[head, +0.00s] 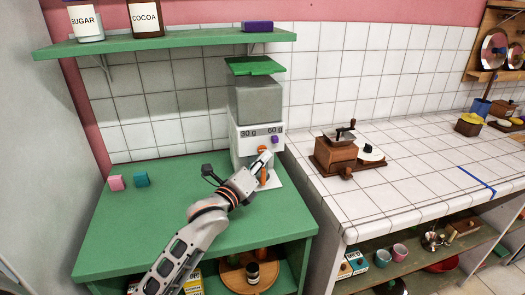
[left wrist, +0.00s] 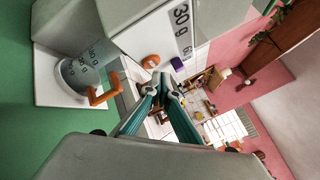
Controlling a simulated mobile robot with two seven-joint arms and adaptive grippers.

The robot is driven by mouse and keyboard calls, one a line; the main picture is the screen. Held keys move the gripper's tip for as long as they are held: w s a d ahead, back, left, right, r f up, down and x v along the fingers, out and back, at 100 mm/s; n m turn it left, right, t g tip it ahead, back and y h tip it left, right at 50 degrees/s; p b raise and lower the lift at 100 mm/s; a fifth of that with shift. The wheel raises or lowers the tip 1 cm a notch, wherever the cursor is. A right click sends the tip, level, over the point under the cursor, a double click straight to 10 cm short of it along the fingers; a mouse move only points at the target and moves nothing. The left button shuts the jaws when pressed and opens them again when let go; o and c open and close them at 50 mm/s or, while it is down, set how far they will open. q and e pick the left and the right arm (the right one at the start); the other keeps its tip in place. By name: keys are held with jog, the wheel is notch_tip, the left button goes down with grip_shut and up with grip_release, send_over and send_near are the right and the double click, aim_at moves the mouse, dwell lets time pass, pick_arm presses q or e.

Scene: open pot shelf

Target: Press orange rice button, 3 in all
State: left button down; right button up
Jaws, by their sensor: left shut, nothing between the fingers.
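The rice dispenser (head: 257,103) is a grey-white box with a clear hopper, standing at the back of the green counter. Its front is marked 30 g and 60 g. The orange button (head: 262,149) is on the front below the labels; it also shows in the left wrist view (left wrist: 150,62). A purple button (head: 275,139) sits to its right. My left gripper (head: 263,157) is shut and empty, its tips just in front of the orange button. I cannot tell whether they touch it. My right gripper is in neither view.
A grey cup (left wrist: 78,75) with an orange handle (left wrist: 103,96) stands on the dispenser's base. A coffee grinder (head: 335,154) stands on the tiled counter at right. A green shelf (head: 190,42) hangs above.

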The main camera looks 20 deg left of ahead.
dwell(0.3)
pick_arm(q)
jog(key=shift+w+a, duration=0.25)
jog(key=shift+w, duration=0.1)
jog(key=shift+w+a+p, duration=0.2)
jog(key=shift+w+p, duration=0.1)
dwell(0.7)
jog(key=shift+s+d, duration=0.1)
dwell(0.3)
jog(key=shift+s+d+p, duration=0.3)
jog(key=shift+s+p, duration=0.15)
jog(key=shift+s, duration=0.15)
jog(key=s+d+p, duration=0.1)
jog(key=s, duration=0.1)
jog(key=s+d, duration=0.2)
jog(key=shift+p, duration=0.35)
